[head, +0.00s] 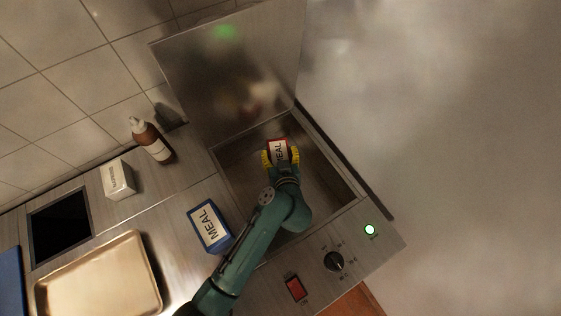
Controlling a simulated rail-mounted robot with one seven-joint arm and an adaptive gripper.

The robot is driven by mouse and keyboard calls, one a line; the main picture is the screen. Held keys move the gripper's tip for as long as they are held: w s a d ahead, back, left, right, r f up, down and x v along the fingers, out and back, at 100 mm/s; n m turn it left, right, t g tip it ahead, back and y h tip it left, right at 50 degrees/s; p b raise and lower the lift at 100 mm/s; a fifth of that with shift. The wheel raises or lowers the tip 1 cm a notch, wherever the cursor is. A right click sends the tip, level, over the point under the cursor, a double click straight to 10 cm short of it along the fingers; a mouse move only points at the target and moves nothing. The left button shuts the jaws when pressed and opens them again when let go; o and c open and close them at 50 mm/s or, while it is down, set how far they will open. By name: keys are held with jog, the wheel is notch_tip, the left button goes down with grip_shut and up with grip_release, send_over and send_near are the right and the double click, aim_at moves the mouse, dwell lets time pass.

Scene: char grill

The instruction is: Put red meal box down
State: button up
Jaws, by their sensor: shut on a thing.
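The red meal box (278,145) has a white top with a MEAL label and a red edge. It is between the yellow fingers of my gripper (280,157), which is shut on it. My gripper and the box are over the recessed metal well (325,180) of the grill. I cannot tell whether the box touches the well's floor. My wrist hides part of the box's near side.
A raised metal lid (230,75) stands behind the well. A blue MEAL box (210,227), a white box (118,180), a brown bottle (151,140) and a tan tray (100,280) are on the left. A knob (334,262) and red switch (295,289) are in front.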

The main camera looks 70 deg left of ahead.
notch_tip(320, 180, down, 5)
jog(key=shift+w+r+b, duration=0.1)
jog(key=shift+b, duration=0.35)
jog(key=shift+f, duration=0.25)
jog(key=o, duration=1.3)
jog(key=shift+c, duration=0.2)
jog(key=shift+d+r, duration=0.25)
jog(key=shift+r, duration=0.05)
jog(key=v, duration=0.7)
jog(key=shift+p, duration=0.4)
